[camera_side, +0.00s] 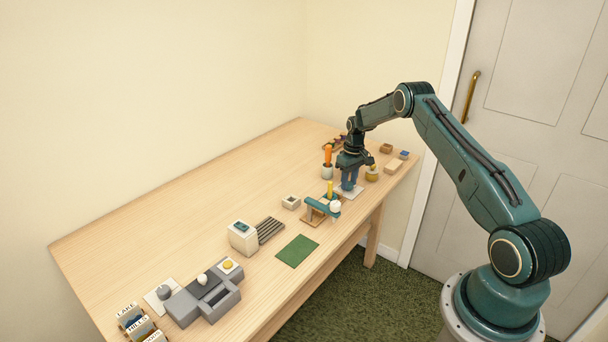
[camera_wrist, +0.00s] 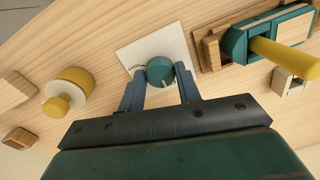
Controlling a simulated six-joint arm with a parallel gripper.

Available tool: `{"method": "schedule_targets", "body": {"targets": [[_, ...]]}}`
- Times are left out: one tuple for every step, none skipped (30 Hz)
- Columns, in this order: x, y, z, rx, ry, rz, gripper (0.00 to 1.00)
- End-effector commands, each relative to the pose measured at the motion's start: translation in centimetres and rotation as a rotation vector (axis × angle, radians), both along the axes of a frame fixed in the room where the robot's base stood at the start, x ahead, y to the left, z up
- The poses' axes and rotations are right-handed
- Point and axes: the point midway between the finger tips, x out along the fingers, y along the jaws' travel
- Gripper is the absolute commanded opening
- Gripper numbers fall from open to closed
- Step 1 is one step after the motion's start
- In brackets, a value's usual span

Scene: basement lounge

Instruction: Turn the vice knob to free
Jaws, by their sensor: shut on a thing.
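A round teal knob (camera_wrist: 158,66) with a pale mark on its lower edge sits on a white plate (camera_wrist: 137,51) with small dark lettering, too small to read. My gripper (camera_wrist: 160,73) has its two blue fingers on either side of the knob, shut on it. In the side view my gripper (camera_side: 349,184) points down over the white plate (camera_side: 357,190), and the knob is hidden. A teal clamp-like piece on wood (camera_wrist: 235,45), perhaps the vice, stands right of the plate in the wrist view, with a yellow rod (camera_wrist: 285,54) in it.
A yellow knobbed round piece (camera_wrist: 70,90) and small wooden blocks (camera_wrist: 20,138) lie left in the wrist view. An orange-handled tool in a cup (camera_side: 327,170) stands close by my gripper. A green mat (camera_side: 297,251) and a grey station (camera_side: 200,298) lie nearer the camera.

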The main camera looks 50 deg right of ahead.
Motion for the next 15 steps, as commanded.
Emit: {"method": "schedule_targets", "body": {"targets": [[0.01,0.06,0.10,0.001,0.001,0.003,0.11],[0.01,0.06,0.10,0.001,0.001,0.003,0.11],[0.01,0.06,0.10,0.001,0.001,0.003,0.11],[0.01,0.05,0.10,0.001,0.001,0.003,0.11],[0.01,0.06,0.10,0.001,0.001,0.002,0.35],[0.01,0.05,0.10,0.001,0.001,0.002,0.43],[0.01,0.05,0.10,0.001,0.001,0.002,0.49],[0.01,0.04,0.09,0.001,0.001,0.002,0.55],[0.01,0.04,0.08,0.001,0.001,0.001,0.55],[0.01,0.03,0.07,0.001,0.000,0.001,0.55],[0.01,0.04,0.06,0.001,0.000,0.001,0.55],[0.00,0.03,0.05,0.001,0.000,0.000,0.55],[0.00,0.03,0.04,0.001,0.000,0.000,0.55],[0.00,0.02,0.04,0.000,0.000,0.000,0.55],[0.00,0.02,0.03,0.000,0.000,0.000,0.55]]}}
